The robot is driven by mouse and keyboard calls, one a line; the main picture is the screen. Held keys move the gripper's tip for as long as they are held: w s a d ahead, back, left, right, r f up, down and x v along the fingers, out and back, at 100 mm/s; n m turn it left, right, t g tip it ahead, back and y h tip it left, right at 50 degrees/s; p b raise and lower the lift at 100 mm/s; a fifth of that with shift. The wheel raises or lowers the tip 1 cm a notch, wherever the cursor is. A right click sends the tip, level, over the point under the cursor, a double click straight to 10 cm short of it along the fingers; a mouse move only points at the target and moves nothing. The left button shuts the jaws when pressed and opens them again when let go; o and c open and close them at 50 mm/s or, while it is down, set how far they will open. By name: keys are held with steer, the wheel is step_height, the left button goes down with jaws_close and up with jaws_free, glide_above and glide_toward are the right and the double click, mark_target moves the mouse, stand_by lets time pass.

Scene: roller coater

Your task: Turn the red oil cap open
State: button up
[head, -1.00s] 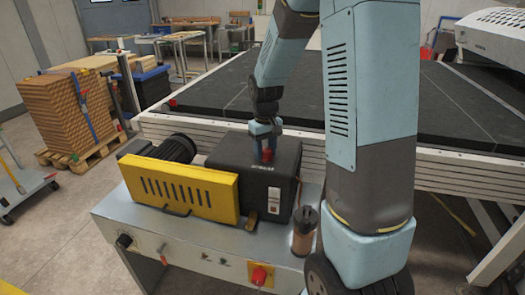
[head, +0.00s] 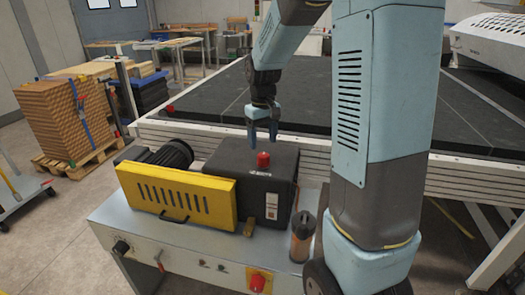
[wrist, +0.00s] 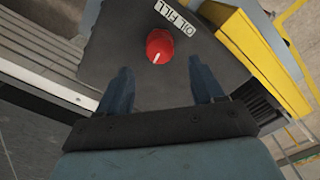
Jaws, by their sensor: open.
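The red oil cap (head: 263,160) stands on top of the dark gearbox housing (head: 228,165) in the head view. In the wrist view the cap (wrist: 160,46) is round with a white line on it, beside an "OIL FILL" label (wrist: 178,17). My gripper (head: 263,143) is above the cap in the head view, its fingers pointing down. In the wrist view my gripper (wrist: 160,75) has its two blue fingers spread apart with nothing between them. The cap lies beyond the fingertips, apart from them.
A yellow guard (head: 178,195) and a black motor (head: 165,155) sit left of the housing. A brown bottle (head: 303,236) stands to its right on the grey cabinet (head: 200,250). A red knob (head: 257,281) is on the cabinet front. The black conveyor bed (head: 215,100) lies behind.

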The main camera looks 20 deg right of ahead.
mark_target(263, 154)
step_height(263, 154, up, 7)
stand_by(0.3)
stand_by(0.4)
steer(key=s+r+m+t, duration=0.1)
steer(key=s+r+t, duration=0.1)
steer(key=s, duration=1)
steer(key=s+r+m+t, duration=0.1)
steer(key=s+r+t, duration=0.2)
steer(key=s, duration=0.9)
steer(key=shift+s+a+r+m+t, duration=0.15)
steer(key=shift+a+r+m+t, duration=0.2)
steer(key=shift+r, duration=0.55)
steer(key=shift+c, duration=0.2)
